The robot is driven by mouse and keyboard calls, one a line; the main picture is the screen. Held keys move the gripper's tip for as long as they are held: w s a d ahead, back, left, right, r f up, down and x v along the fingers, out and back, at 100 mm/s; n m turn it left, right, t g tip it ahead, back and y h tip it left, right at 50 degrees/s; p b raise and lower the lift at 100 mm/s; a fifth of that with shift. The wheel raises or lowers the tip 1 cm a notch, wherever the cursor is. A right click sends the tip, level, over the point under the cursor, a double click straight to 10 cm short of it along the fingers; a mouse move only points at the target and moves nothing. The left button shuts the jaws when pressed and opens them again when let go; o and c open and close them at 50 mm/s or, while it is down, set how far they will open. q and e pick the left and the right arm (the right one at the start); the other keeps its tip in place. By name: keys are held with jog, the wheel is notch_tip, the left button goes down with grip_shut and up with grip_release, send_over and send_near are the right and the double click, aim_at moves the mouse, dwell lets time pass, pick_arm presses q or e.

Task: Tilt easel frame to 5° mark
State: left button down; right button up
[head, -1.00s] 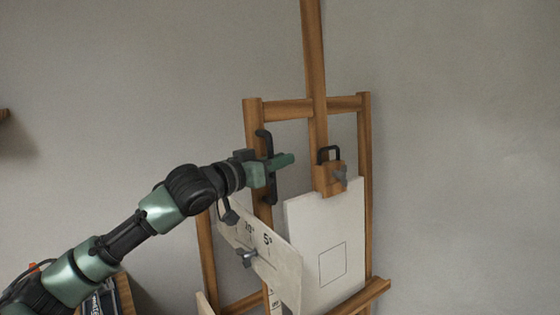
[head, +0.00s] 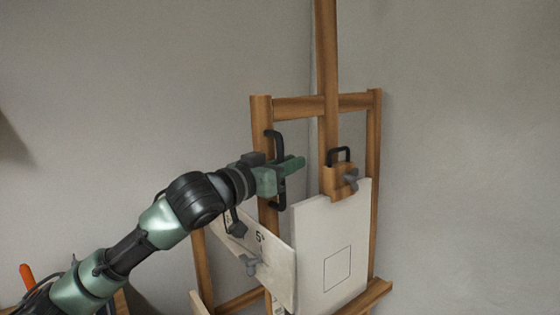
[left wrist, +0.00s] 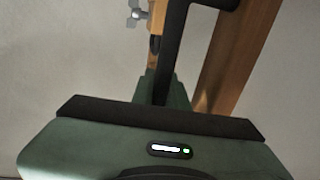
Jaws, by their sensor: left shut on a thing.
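The wooden easel frame (head: 261,115) stands against the grey wall, with a black bar handle (head: 277,143) on its left post. My left gripper (head: 288,166) is shut on this handle. In the left wrist view the black handle (left wrist: 172,45) runs between the fingers of my left gripper (left wrist: 160,88), beside the wooden post (left wrist: 236,60). A pale scale board (head: 279,272) sits low on the frame's left side; its 5° mark (head: 260,238) shows above a grey wing knob (head: 252,265). My wrist hides part of the scale. My right gripper is out of view.
A white canvas (head: 315,265) with a drawn rectangle rests on the easel ledge (head: 367,298). A wooden clamp block (head: 334,187) with a small black handle and grey knob holds its top. An orange-handled thing (head: 27,277) stands at lower left.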

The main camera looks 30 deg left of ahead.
pick_arm(q)
jog(key=shift+w+a, duration=0.1)
jog(key=shift+a, duration=0.1)
jog(key=c, duration=1.4)
grip_release()
jog(key=shift+w+a, duration=0.1)
jog(key=shift+a, duration=0.05)
jog(key=s+a+b, duration=0.1)
jog(key=s+b, duration=0.4)
jog(key=s, duration=0.2)
jog(key=shift+s+a, duration=0.2)
jog(key=shift+s, duration=0.15)
jog(key=shift+f, duration=0.1)
